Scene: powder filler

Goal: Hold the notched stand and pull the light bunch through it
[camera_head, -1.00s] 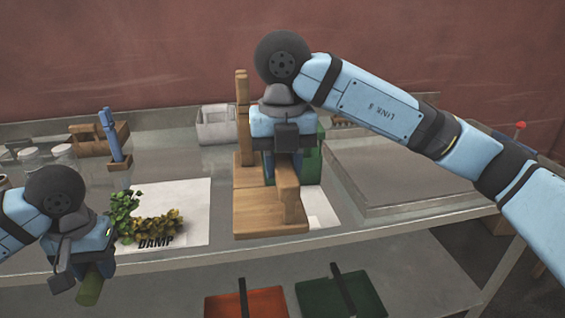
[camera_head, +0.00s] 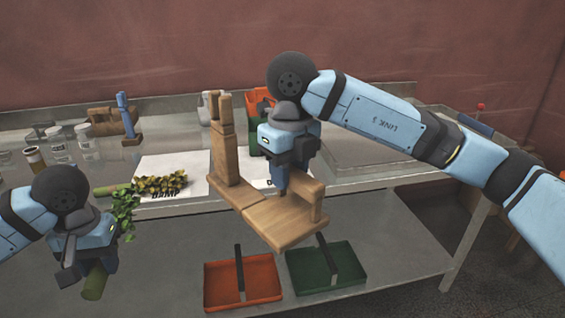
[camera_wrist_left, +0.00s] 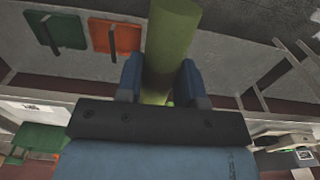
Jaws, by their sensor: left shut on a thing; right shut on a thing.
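The wooden notched stand (camera_head: 222,165) has a base and a tall post with a notch at its top. My right gripper (camera_head: 297,178) is shut on its base. The stand is tilted and appears raised, in front of the worktop's front edge. My left gripper (camera_head: 93,256) is shut on a thick green stem, which fills the jaws in the left wrist view (camera_wrist_left: 170,50). The stem belongs to a green leafy bunch (camera_head: 126,205), whose leaves point up and right, apart from the stand. A yellowish bunch (camera_head: 160,186) lies on the white sheet (camera_head: 190,165) marked DAMP.
A red tray (camera_head: 262,288) and a green tray (camera_head: 345,270) sit on the lower shelf. A blue upright tool (camera_head: 128,120), glass jars (camera_head: 55,145) and a red container (camera_head: 258,100) stand on the worktop. A flat grey panel (camera_head: 370,150) lies at right.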

